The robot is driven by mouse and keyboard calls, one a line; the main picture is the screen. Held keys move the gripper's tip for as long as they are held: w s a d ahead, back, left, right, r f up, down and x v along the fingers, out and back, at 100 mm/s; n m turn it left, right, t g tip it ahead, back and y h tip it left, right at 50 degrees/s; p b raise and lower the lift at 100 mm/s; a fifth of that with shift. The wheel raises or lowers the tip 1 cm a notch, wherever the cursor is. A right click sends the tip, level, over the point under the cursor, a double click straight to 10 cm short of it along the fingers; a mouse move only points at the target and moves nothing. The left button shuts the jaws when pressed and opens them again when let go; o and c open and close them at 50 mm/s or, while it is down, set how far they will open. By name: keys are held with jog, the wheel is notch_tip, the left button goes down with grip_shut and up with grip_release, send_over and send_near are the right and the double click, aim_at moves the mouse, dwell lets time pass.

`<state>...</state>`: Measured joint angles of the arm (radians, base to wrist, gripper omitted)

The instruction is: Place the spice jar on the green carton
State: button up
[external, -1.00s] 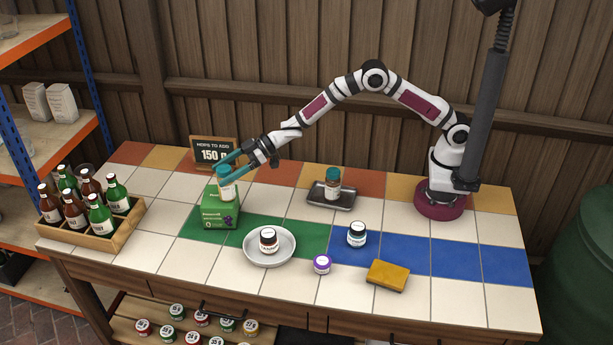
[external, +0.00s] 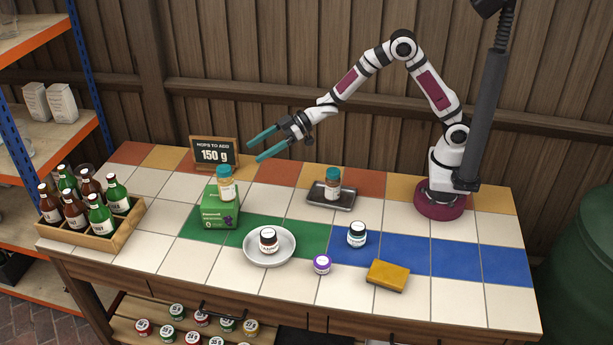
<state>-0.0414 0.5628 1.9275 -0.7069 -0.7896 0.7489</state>
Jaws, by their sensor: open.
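A spice jar with a teal lid and orange-brown contents (external: 226,184) stands upright on top of the green carton (external: 220,214), at the left middle of the table. My gripper (external: 254,148) is open and empty, above and to the right of that jar and apart from it. Its two teal fingers are spread wide. A second jar with a teal lid and darker red-brown contents (external: 333,184) stands on a small dark tray (external: 319,201) near the back middle.
A white bowl (external: 288,251) holds a dark jar (external: 268,240). Nearby are a white-lidded dark jar (external: 357,234), a purple-lidded jar (external: 322,264) and a yellow sponge (external: 388,275). A bottle crate (external: 100,241) stands at left; a "150 g" sign (external: 214,153) stands at the back.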

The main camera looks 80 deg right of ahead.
jog(key=s+d+r+m+g+h, duration=0.25)
jog(key=s+d+m+h, duration=0.5)
jog(key=s+d, duration=0.5)
jog(key=s+a+f+m+g+y, duration=0.1)
jog(key=s+m+g, duration=0.4)
jog(key=s, duration=2.4)
jog(key=a+g, duration=0.1)
jog(key=g, duration=0.2)
jog(key=shift+s+a+f+g+y, duration=0.15)
jog(key=shift+s+a+g+y, duration=0.1)
jog(key=shift+s+g+y, duration=0.1)
